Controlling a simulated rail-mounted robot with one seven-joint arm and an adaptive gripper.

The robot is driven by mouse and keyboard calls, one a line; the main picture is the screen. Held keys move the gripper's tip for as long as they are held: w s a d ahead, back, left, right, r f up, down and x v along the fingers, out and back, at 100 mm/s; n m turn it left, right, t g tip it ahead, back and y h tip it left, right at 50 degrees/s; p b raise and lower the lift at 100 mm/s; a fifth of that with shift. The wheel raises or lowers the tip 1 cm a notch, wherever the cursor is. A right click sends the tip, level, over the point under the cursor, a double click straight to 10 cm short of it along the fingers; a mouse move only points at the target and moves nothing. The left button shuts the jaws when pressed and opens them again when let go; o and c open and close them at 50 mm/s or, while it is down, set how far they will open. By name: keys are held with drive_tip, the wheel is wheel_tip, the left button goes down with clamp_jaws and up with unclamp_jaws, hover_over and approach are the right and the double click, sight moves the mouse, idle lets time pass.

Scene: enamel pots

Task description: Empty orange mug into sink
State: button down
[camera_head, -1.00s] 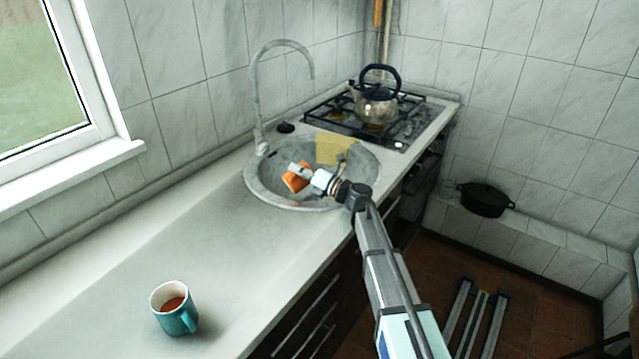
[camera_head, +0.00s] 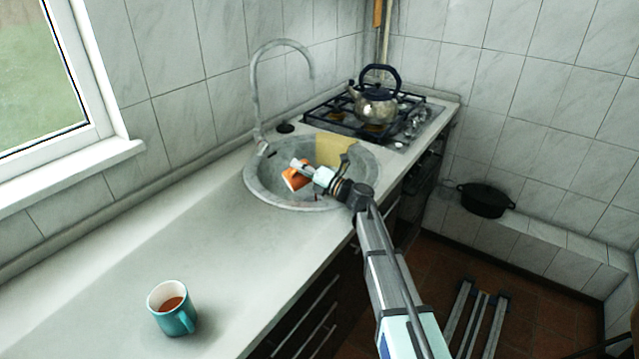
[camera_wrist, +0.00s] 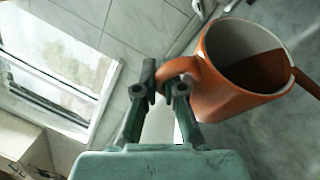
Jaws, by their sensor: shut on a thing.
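The orange mug (camera_head: 295,179) is over the round sink (camera_head: 257,188), tilted. In the wrist view the orange mug (camera_wrist: 222,92) shows its pale inside with brown liquid in it. A strip of the same brown runs out past its rim at the right. My gripper (camera_head: 306,168) is shut on the mug's handle, and in the wrist view both fingertips of my gripper (camera_wrist: 165,85) close around that handle. The sink bottom right under the mug is hidden in the head view.
A teal mug (camera_head: 176,318) with brown liquid stands upright on the counter (camera_head: 130,255). A curved tap (camera_head: 258,105) rises behind the sink, and a yellow cloth (camera_head: 333,150) hangs on its far rim. A kettle (camera_head: 376,105) sits on the stove. The counter's middle is clear.

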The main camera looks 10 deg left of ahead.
drive_tip(key=shift+w+d+r+m+t+y+p, duration=0.25)
drive_tip(key=shift+w+d+r+m+p, duration=0.1)
drive_tip(key=shift+d+m+p, duration=0.15)
drive_tip(key=shift+w+d+r+m+t+y+p, duration=0.15)
drive_tip(key=shift+w+d+r+m+y+p, duration=0.1)
drive_tip(key=shift+w+d+m+p, duration=0.2)
idle(0.5)
drive_tip(key=shift+w+d+r+m+t+p, duration=0.2)
drive_tip(key=shift+d+m+t+p, duration=0.1)
drive_tip(key=shift+d+m+p, duration=0.35)
idle(0.4)
